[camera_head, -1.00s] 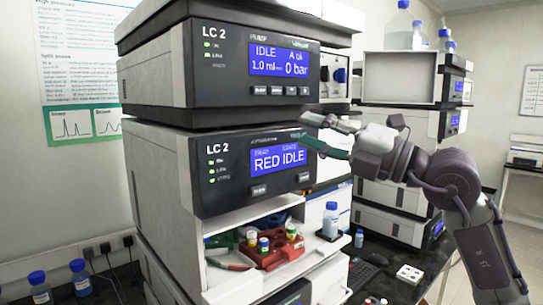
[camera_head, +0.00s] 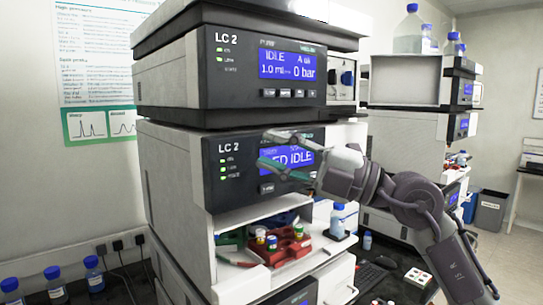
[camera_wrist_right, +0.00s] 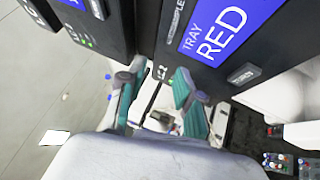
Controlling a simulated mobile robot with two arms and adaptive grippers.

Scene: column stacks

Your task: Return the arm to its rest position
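My right gripper (camera_head: 272,152) is in front of the lower LC 2 module (camera_head: 222,180), across its blue screen, and covers part of the screen's text. Its two fingers, grey with green pads, are spread apart with nothing between them. They also show spread in the right wrist view (camera_wrist_right: 155,98), where the blue screen (camera_wrist_right: 225,28) reads TRAY RED. My right arm (camera_head: 415,200) comes in from the right. My left gripper is in neither current view.
Below the module, an open bay holds a red vial rack (camera_head: 287,250) with several capped vials. A blue-capped bottle (camera_head: 338,218) stands beside it. The upper LC 2 module (camera_head: 232,85) overhangs above. A second instrument stack (camera_head: 405,125) stands behind my right arm.

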